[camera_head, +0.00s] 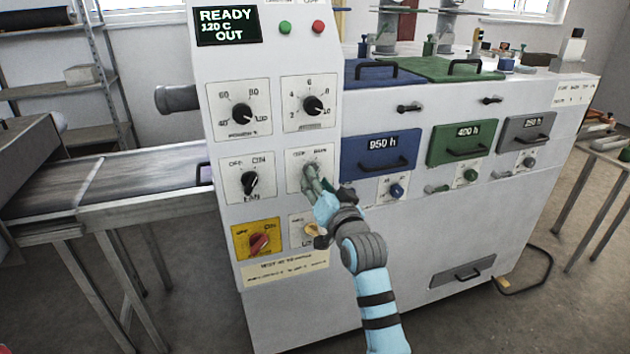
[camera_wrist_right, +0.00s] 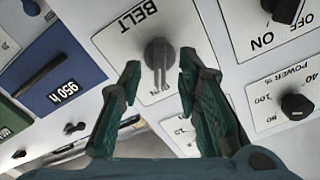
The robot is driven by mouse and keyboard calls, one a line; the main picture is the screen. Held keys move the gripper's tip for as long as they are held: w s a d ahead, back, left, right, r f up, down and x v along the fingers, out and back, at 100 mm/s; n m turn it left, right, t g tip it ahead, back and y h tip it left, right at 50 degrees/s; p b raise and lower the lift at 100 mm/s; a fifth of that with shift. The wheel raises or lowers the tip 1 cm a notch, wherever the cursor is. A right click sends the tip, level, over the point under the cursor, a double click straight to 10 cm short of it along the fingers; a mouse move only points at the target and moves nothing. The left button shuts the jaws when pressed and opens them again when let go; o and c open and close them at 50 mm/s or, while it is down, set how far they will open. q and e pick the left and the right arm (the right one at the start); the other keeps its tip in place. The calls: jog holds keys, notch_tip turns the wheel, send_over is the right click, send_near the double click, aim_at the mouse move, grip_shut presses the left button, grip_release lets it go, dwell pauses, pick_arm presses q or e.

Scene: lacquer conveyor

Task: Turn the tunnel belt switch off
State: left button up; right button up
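The belt switch is a grey rotary knob (camera_wrist_right: 160,52) on a white plate marked BELT, seen upside down in the right wrist view. In the head view its plate (camera_head: 296,182) is on the front panel, right of the fan knob (camera_head: 250,184), and the knob is mostly hidden by my right gripper (camera_head: 311,180). In the wrist view my right gripper (camera_wrist_right: 159,75) is open, with one finger on each side of the knob and visible gaps. The knob's ridge runs up and down in that picture. My left gripper is out of view.
A red emergency-style knob on a yellow plate (camera_head: 257,243) and a yellow-handled switch (camera_head: 311,229) sit below. Two dial knobs (camera_head: 242,116) (camera_head: 313,106) are above, under a display (camera_head: 228,25) reading READY. Blue (camera_head: 382,154) and green drawers (camera_head: 463,144) are to the right.

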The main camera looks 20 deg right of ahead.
jog(key=shift+w, duration=1.3)
grip_shut()
jog(key=shift+n+p, duration=2.95)
jog(key=shift+n, duration=4.05)
jog(key=shift+r, duration=0.15)
grip_release()
